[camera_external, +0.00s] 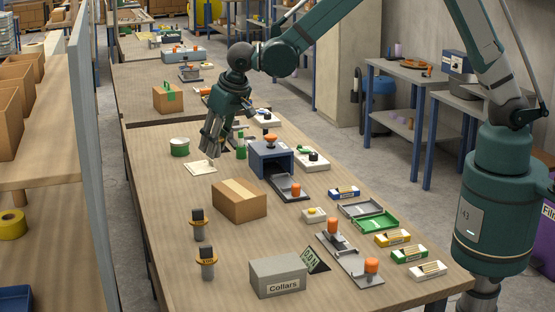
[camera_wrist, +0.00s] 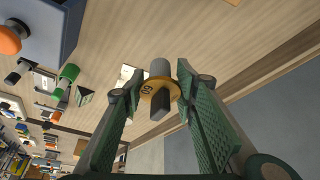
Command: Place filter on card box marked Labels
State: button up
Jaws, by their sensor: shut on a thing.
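My gripper (camera_external: 213,145) is over the far left part of the table, fingers pointing down, above a cream card (camera_external: 201,168). In the wrist view my gripper (camera_wrist: 156,92) is shut on a dark grey cylindrical piece with an amber disc (camera_wrist: 160,90), seemingly the filter; it is hard to make out in the external view. Two similar pieces (camera_external: 198,222) (camera_external: 208,262) stand at the table's left edge. A brown card box (camera_external: 240,201) stands nearer, with no readable mark. I cannot read "Labels" on any box.
A grey box marked Collars (camera_external: 278,277) stands at the near edge. A blue-grey housing (camera_external: 270,157) is right of my gripper, with a green can (camera_external: 180,147) on the left. Small boxes, trays and orange-knobbed devices crowd the right side. The table's left-middle is mostly clear.

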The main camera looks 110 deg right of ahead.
notch_tip(320, 180, up, 7)
jog(key=m+p, duration=0.1)
jog(key=p, duration=0.6)
send_over(233, 187)
jog(key=s+a, duration=0.1)
jog(key=shift+a, duration=0.2)
jog(key=shift+f, duration=0.15)
jog(key=shift+f, duration=2.8)
jog(key=shift+f+p, duration=0.4)
jog(key=shift+f, duration=1.7)
jog(key=shift+f, duration=0.15)
jog(key=o, duration=0.9)
